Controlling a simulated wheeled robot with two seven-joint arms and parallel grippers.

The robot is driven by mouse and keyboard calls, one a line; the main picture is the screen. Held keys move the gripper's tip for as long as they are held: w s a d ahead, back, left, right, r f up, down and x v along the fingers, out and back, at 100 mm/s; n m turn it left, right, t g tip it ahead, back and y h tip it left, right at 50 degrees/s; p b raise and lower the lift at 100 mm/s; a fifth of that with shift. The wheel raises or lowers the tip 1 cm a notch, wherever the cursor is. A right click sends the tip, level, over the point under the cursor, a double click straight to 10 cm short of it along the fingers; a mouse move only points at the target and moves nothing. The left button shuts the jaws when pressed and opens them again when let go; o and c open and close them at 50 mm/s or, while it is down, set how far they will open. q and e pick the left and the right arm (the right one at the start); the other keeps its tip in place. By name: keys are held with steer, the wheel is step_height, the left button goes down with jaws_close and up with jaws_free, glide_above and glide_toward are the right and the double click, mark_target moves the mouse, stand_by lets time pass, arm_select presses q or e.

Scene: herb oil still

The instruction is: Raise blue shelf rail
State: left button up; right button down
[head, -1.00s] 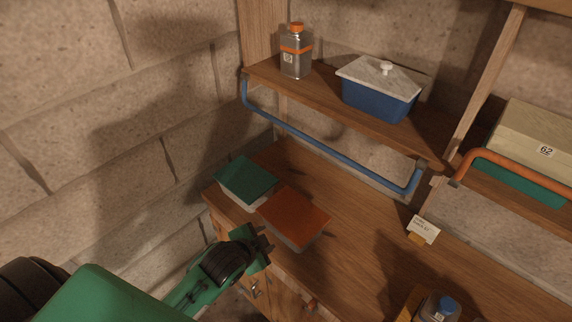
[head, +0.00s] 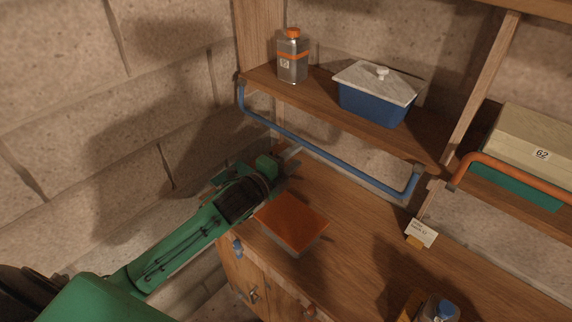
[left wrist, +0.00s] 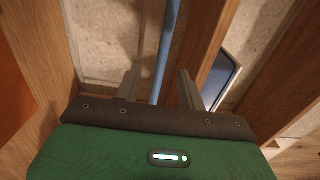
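The blue shelf rail (head: 335,161) is a U-shaped bar hanging below the front edge of the wooden shelf (head: 320,107). My left gripper (head: 284,157) is near the rail's left part, just below it in the head view. In the left wrist view, the blue rail (left wrist: 165,50) runs lengthwise between the lines of my two open fingers (left wrist: 158,88). I cannot tell whether the fingers reach around it; no contact shows. My right gripper is in neither view.
On the shelf stand a bottle with an orange cap (head: 292,60) and a blue box with a pale lid (head: 376,92). A rust-coloured book (head: 291,221) lies on the counter beside my left arm. An orange rail (head: 510,168) is at right. A stone wall is at left.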

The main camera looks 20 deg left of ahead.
arm_select(q)
steer(key=b+x, duration=0.1)
steer(key=x, duration=0.4)
steer(key=shift+w+d, duration=0.15)
steer(key=shift+w, duration=0.15)
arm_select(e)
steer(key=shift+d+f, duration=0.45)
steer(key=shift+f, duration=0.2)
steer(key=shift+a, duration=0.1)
